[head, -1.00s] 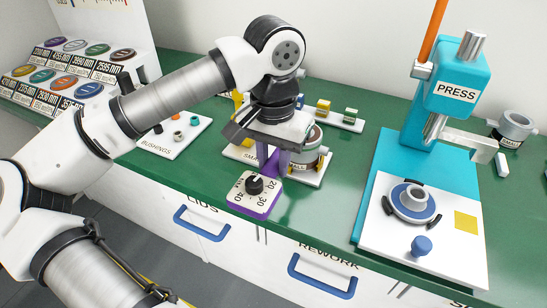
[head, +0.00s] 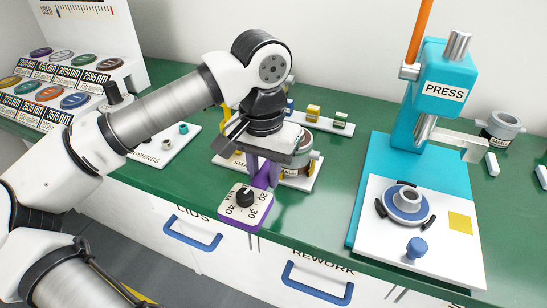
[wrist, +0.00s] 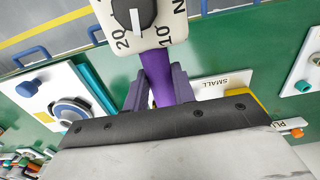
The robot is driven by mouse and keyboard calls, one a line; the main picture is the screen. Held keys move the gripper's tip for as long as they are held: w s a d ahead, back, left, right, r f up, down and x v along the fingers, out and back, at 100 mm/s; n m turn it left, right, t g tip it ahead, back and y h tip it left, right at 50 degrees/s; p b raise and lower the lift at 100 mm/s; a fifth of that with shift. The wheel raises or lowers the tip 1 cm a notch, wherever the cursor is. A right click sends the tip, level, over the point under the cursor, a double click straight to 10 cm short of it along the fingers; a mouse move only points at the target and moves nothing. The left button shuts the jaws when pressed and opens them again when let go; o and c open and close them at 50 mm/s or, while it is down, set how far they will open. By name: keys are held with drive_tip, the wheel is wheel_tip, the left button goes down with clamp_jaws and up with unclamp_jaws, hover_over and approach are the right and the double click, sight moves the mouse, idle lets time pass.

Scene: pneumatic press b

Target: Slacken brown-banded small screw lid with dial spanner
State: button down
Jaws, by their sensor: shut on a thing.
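The dial spanner (head: 245,199) has a pale square head with a black knob, numbers around it and a purple body. My gripper (head: 263,172) is shut on its purple shaft (wrist: 161,78), and the head juts toward the bench's front edge. In the wrist view the dial head (wrist: 135,17) is at the top, beyond my gripper (wrist: 160,92). Behind the fingers, a grey jar-like holder (head: 303,160) with a brownish band stands on a white board labelled SMALL (head: 308,184). My gripper partly covers it. I cannot tell whether the spanner touches it.
The turquoise press (head: 445,90) stands to the right, with a blue-ringed part (head: 407,202) on its white plate. A bushings board (head: 170,148) lies to the left. Blue drawer handles (head: 193,233) line the bench front. Green bench is clear between the small board and press.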

drive_tip(key=c, duration=1.8)
unclamp_jaws()
clamp_jaws()
drive_tip(key=shift+s+d+n+b, duration=0.2)
drive_tip(key=shift+d+n+b, duration=0.15)
drive_tip(key=shift+d+n, duration=0.6)
drive_tip(key=shift+s+d+n+b, duration=0.15)
drive_tip(key=shift+d+n+b, duration=0.3)
drive_tip(key=shift+d, duration=0.75)
drive_tip(key=shift+w+d+n+b, duration=0.15)
drive_tip(key=shift+d+n+b, duration=0.3)
drive_tip(key=shift+d+n, duration=1.55)
drive_tip(key=shift+a+m, duration=0.6)
drive_tip(key=shift+m, duration=0.3)
drive_tip(key=shift+o, duration=0.2)
unclamp_jaws()
clamp_jaws()
